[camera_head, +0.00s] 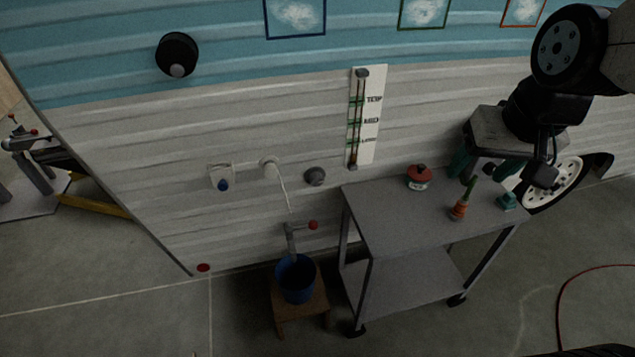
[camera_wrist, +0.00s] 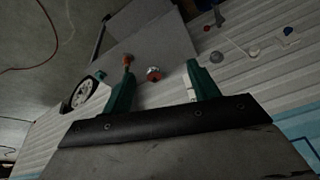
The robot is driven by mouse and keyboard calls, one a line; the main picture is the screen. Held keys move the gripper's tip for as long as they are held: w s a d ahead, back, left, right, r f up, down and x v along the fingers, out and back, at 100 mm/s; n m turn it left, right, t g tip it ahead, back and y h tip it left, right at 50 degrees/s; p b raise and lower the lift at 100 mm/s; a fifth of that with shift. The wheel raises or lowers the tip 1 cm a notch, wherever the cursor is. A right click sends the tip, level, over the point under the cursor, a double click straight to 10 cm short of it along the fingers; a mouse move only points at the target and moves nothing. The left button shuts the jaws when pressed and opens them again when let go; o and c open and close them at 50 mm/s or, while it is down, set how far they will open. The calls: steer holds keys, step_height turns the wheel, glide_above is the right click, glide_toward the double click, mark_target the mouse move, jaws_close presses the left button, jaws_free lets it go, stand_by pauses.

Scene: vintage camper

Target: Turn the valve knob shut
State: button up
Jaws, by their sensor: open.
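A tap (camera_head: 291,238) stands out from the camper's wall at the lower middle of the head view. A red knob (camera_head: 313,225) sits at its right side, and I take it for the valve knob. In the wrist view a small red spot (camera_wrist: 207,27) at the top right may be this knob. A blue bucket (camera_head: 296,279) stands below the tap. My gripper (camera_head: 487,172) is open and empty above the right end of the grey cart, far right of the knob. Its two teal fingers (camera_wrist: 161,71) show in the wrist view, spread apart.
The grey cart (camera_head: 385,210) stands right of the tap, with a red-topped object (camera_head: 419,182), an orange-and-green object (camera_head: 459,208) and a small teal object (camera_head: 507,201) on it. A wooden stool (camera_head: 300,311) holds the bucket. A red hose (camera_head: 562,300) lies at right.

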steer(key=w+a+f+m+t+y, duration=0.1)
steer(key=w+a+f+t, duration=0.1)
steer(key=w+a+f, duration=0.5)
steer(key=w+a+f+t, duration=0.2)
steer(key=w+a+f, duration=0.1)
steer(key=w, duration=0.8)
steer(key=w+a+f+m+t+y, duration=0.1)
steer(key=w+a+f+t, duration=0.3)
steer(key=w, duration=0.5)
steer(key=m+t, duration=0.2)
glide_toward(317, 183)
steer(key=w+d+r, duration=0.3)
steer(key=w+r, duration=0.2)
steer(key=r, duration=0.1)
steer(key=s+a+f+t+y, duration=0.1)
steer(key=s+a+f+t, duration=0.25)
steer(key=f, duration=0.65)
steer(key=shift+t, duration=0.25)
steer(key=x, duration=0.6)
steer(key=shift+w+r, duration=0.2)
steer(key=shift+w, duration=0.2)
steer(key=c, duration=1)
